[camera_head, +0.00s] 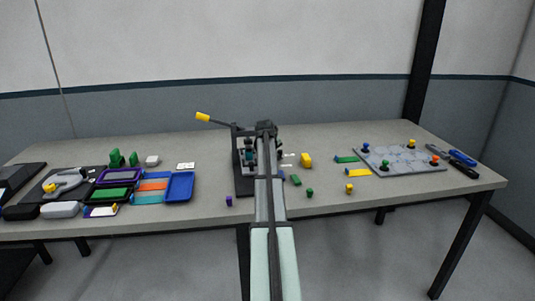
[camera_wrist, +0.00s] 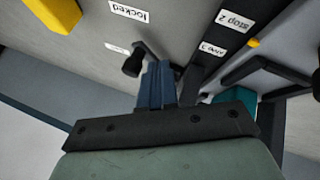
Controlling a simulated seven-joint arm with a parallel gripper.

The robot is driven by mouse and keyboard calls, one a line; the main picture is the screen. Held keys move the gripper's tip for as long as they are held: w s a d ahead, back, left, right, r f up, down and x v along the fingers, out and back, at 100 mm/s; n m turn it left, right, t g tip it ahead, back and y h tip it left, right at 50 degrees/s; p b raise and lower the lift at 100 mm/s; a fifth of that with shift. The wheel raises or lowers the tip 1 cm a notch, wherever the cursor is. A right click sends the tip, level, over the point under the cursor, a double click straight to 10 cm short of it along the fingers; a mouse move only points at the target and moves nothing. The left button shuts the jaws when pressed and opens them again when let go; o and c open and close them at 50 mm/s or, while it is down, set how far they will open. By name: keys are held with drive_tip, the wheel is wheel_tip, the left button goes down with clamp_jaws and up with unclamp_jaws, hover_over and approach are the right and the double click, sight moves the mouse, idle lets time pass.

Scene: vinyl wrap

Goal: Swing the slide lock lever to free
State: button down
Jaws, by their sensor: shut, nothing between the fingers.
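The slide lock lever (camera_wrist: 133,64) shows in the wrist view as a dark bar with a black knob, just left of my fingers. My gripper (camera_wrist: 157,72) has its blue fingers shut together and empty, close beside the lever; I cannot tell whether they touch it. A white "locked" label (camera_wrist: 129,11) lies above the lever in the picture. A smaller white label (camera_wrist: 117,48) lies left of the knob, too small to read. In the head view, the dark fixture (camera_head: 243,180) stands mid-table, and my arm hides its right part, the lever and my fingertips.
A yellow-tipped handle (camera_head: 203,117) sticks out left from the fixture. A "stop 2" label (camera_wrist: 234,20) and a dark rail lie right of my fingers. A yellow block (camera_head: 306,160) stands right of the fixture. Trays (camera_head: 180,187) lie left, a grey board (camera_head: 400,167) right.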

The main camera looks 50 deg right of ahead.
sight(280, 151)
drive_tip(key=shift+s+d, duration=0.25)
drive_tip(key=shift+d, duration=0.45)
drive_tip(key=shift+s+d+n+t, duration=0.3)
drive_tip(key=shift+d+n, duration=0.1)
drive_tip(key=shift+n, duration=0.1)
drive_tip(key=shift+s+d+n+t+y, duration=0.25)
drive_tip(key=shift+d+n+t+y, duration=0.3)
drive_tip(key=shift+d+n, duration=0.4)
drive_tip(key=d+n+t, duration=0.1)
drive_tip(key=d+n+y, duration=0.1)
drive_tip(key=n, duration=0.1)
drive_tip(key=shift+s+d+n+t+y, duration=0.1)
drive_tip(key=shift+d+n+t+y, duration=0.15)
drive_tip(key=shift+d+t, duration=0.1)
drive_tip(key=d+n, duration=0.1)
drive_tip(key=d+n+y, duration=0.1)
drive_tip(key=shift+w+n+t+y, duration=0.2)
drive_tip(key=shift+n+t+y, duration=0.1)
drive_tip(key=shift+t, duration=0.1)
drive_tip(key=shift+d, duration=0.15)
drive_tip(key=shift+w+d, duration=0.15)
drive_tip(key=shift+d, duration=0.05)
